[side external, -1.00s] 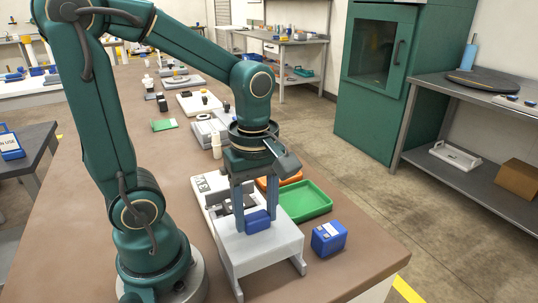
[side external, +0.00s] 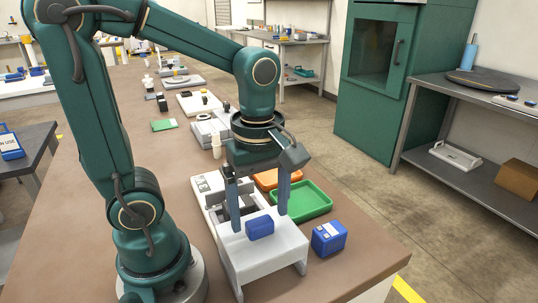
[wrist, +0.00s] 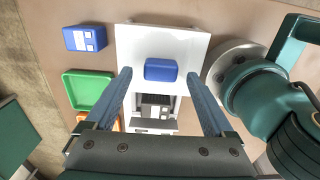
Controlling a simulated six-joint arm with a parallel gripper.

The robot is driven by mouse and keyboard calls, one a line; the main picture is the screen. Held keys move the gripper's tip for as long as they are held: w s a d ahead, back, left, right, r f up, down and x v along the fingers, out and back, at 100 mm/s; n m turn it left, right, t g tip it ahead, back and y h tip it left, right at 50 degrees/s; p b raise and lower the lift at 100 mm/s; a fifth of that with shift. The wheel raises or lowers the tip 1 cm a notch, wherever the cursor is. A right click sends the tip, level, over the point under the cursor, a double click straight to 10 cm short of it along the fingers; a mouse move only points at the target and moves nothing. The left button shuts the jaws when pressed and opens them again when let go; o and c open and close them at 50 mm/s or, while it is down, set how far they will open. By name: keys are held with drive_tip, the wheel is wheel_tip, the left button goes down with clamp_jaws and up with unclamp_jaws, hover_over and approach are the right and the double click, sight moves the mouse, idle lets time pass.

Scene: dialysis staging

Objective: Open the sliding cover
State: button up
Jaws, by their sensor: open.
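The light grey sliding cover (side external: 277,250) sits at the near end of a white unit, with a blue block handle (side external: 260,227) on top. In the wrist view the cover (wrist: 190,45) and handle (wrist: 161,71) are at the top centre. Behind the cover, an uncovered recess (wrist: 155,109) shows dark and grey parts inside. My gripper (side external: 259,219) is open and empty. Its fingers are spread wide on either side of the handle and apart from it; the wrist view shows a gap on both sides. The exact fingertip height is hard to tell.
A green tray (side external: 304,201) and an orange tray (side external: 268,180) lie right of the unit. A blue box (side external: 329,238) stands at the near right. More items line the bench behind. Bare brown tabletop lies in front and left.

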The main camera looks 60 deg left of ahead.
drive_tip(key=shift+r, duration=1.65)
drive_tip(key=shift+r, duration=0.25)
drive_tip(key=shift+s+d+r+t, duration=0.2)
drive_tip(key=shift+s+t, duration=0.1)
drive_tip(key=shift+t, duration=0.1)
drive_tip(key=shift+s+r+m+t, duration=0.15)
drive_tip(key=shift+s+m+t, duration=0.2)
drive_tip(key=shift+m, duration=0.45)
drive_tip(key=m, duration=0.1)
drive_tip(key=m+t, duration=0.1)
drive_tip(key=m, duration=0.1)
drive_tip(key=m+t, duration=0.1)
drive_tip(key=m, duration=0.1)
drive_tip(key=shift+s+d, duration=0.15)
drive_tip(key=shift+s, duration=0.1)
drive_tip(key=m+t, duration=0.1)
drive_tip(key=m, duration=0.6)
drive_tip(key=m+t, duration=0.1)
drive_tip(key=shift+w+d+f+m, duration=0.1)
drive_tip(key=shift+f+m, duration=0.25)
drive_tip(key=shift+m, duration=0.05)
drive_tip(key=m, duration=0.2)
drive_tip(key=shift+w+m, duration=0.2)
drive_tip(key=shift+m, duration=0.1)
